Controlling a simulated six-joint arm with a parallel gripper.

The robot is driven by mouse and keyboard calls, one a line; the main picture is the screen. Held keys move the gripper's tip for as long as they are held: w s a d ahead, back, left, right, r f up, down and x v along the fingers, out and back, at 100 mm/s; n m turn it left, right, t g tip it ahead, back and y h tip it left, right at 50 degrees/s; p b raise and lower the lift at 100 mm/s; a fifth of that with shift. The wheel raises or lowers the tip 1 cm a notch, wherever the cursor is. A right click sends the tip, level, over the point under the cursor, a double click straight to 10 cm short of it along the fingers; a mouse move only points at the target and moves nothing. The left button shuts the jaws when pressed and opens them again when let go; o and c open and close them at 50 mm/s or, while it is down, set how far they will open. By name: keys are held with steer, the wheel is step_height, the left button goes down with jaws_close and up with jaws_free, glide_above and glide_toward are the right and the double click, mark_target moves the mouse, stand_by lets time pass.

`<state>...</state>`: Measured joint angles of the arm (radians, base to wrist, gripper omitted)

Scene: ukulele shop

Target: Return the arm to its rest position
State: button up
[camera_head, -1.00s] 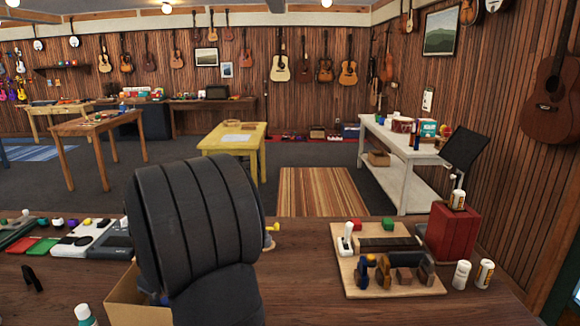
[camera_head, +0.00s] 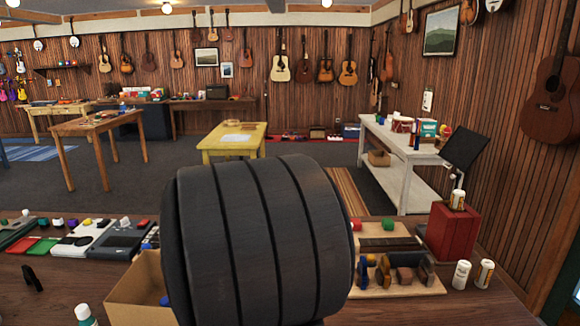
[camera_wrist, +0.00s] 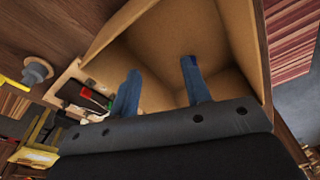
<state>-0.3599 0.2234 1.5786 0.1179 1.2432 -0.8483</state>
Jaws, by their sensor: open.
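My gripper (camera_wrist: 160,68) shows in the wrist view with two blue fingers apart and nothing between them. An open cardboard box (camera_wrist: 235,40) lies behind the fingers in that view, and its visible inside looks bare there. In the head view my black arm link fills the lower middle and hides my gripper. The cardboard box (camera_head: 128,302) shows at the left of the arm, partly covered by it. A small blue patch is visible at the box's right side; I cannot tell what it is.
A wooden board (camera_head: 385,290) with tools and a red box (camera_head: 453,232) carrying a can stand at the right. Two more cans are beside them. Pedal-like devices (camera_head: 112,240) line the left back edge. A bottle (camera_head: 86,315) stands at front left. Dark tabletop shows at far left.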

step_height(320, 180, up, 5)
steer(key=w+a+n, duration=0.1)
steer(key=w+a, duration=1.4)
steer(key=a, duration=0.4)
steer(key=shift+n, duration=0.4)
steer(key=shift+s+f, duration=0.1)
steer(key=s+d+r+m, duration=0.1)
steer(key=s+d, duration=0.8)
steer(key=d, duration=0.4)
steer(key=shift+d, duration=0.15)
